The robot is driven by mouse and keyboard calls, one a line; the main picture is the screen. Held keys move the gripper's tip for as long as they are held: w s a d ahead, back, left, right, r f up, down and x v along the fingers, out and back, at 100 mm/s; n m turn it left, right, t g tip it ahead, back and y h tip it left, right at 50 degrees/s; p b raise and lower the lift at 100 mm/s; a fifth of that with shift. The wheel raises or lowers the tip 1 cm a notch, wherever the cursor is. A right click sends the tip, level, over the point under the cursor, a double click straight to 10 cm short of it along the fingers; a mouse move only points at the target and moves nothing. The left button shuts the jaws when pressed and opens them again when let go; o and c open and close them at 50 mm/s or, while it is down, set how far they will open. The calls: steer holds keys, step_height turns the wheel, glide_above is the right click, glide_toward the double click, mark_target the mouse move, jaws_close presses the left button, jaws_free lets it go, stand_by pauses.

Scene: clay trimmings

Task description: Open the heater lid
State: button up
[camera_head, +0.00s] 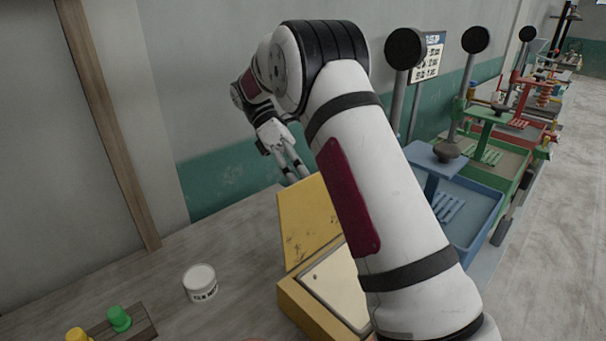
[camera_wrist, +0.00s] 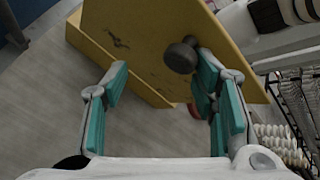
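The heater (camera_head: 300,308) is a yellow box on the table with a pale plate inside its top. Its yellow lid (camera_head: 305,218) stands raised at the back edge, with the box open in front of it. The lid also fills the upper middle of the wrist view (camera_wrist: 140,45), with a dark round knob (camera_wrist: 182,56) on its face. My gripper (camera_head: 296,172) is behind the top of the lid in the head view. In the wrist view, its teal-padded fingers (camera_wrist: 160,80) are spread apart, and the right finger is close to the knob; whether they touch is unclear.
A white labelled jar (camera_head: 200,284) stands left of the heater. A green button (camera_head: 119,318) and a yellow one sit on a block at the front left. Blue (camera_head: 470,215), green and red stations line the right side. The wall is behind; my arm hides the heater's right part.

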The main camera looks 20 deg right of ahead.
steer(key=shift+r, duration=0.25)
stand_by(0.5)
